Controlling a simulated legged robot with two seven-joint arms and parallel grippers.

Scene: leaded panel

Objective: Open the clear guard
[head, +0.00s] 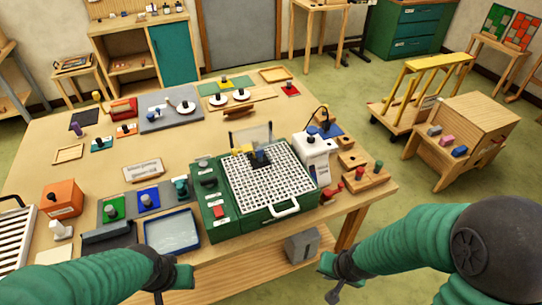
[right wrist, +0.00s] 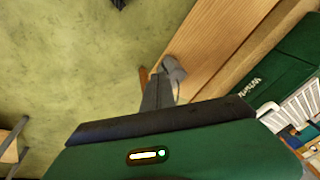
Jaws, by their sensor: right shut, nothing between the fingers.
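The green machine (head: 208,205) with a white grid top (head: 262,190) stands at the table's front edge. A small clear panel, seemingly the clear guard (head: 250,136), stands upright at the grid's back edge. A white handle (head: 286,208) is on the machine's front. My right gripper (head: 333,291) is shut and empty, low in front of the table and well apart from the guard. In the right wrist view its fingers (right wrist: 160,88) point past the table edge over the floor. My left gripper (head: 172,284) is low in front of the blue tray; its finger gap is unclear.
A grey block (head: 302,245) sits on the lower shelf.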

